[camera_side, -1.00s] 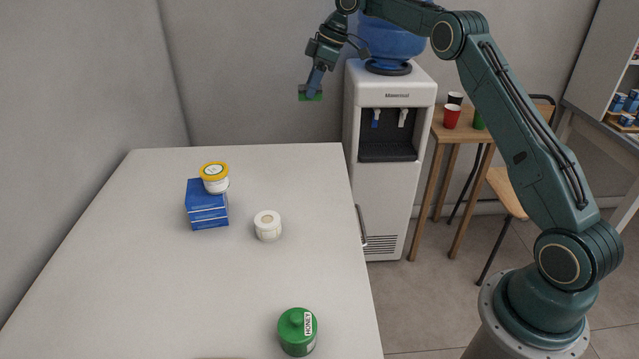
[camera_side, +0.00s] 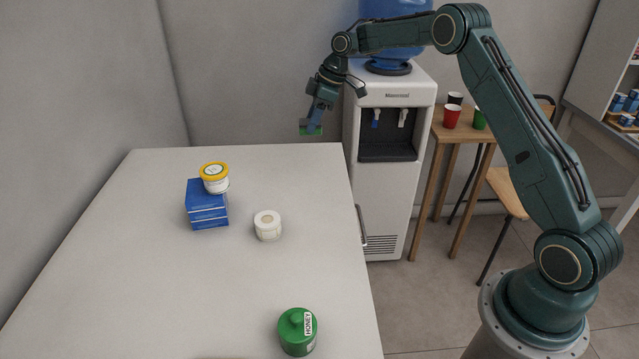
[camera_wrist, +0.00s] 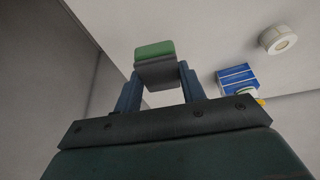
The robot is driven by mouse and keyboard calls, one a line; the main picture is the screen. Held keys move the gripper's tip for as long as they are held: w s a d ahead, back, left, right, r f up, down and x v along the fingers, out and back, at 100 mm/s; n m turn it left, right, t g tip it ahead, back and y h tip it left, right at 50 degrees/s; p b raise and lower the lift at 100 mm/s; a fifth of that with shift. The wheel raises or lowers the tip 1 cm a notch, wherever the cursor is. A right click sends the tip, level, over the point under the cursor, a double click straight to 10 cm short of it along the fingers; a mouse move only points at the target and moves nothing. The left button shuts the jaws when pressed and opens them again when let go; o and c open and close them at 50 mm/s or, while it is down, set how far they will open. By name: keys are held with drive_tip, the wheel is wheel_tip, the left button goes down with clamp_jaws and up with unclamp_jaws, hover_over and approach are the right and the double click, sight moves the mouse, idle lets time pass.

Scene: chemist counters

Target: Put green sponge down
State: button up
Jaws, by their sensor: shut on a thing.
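The green sponge (camera_side: 311,131) has a dark grey layer beside its green one. My gripper (camera_side: 313,122) is shut on it and holds it near the far right end of the white table (camera_side: 200,290). In the wrist view the sponge (camera_wrist: 154,50) sits between the two blue fingers of my gripper (camera_wrist: 158,75), its green side facing away from the palm. Whether there is a gap between the sponge and the tabletop is hard to tell, but it appears raised.
A water dispenser (camera_side: 388,180) stands just past the table's right edge. The far tabletop is clear.

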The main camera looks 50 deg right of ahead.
wheel_tip(320, 180, down, 6)
drive_tip(key=shift+f, duration=0.15)
drive_tip(key=shift+f, duration=0.1)
drive_tip(key=shift+f, duration=2.05)
drive_tip(key=shift+f, duration=0.15)
drive_tip(key=o, duration=0.9)
drive_tip(key=shift+o, duration=0.2)
drive_tip(key=v, duration=1.2)
drive_tip(key=shift+r, duration=0.2)
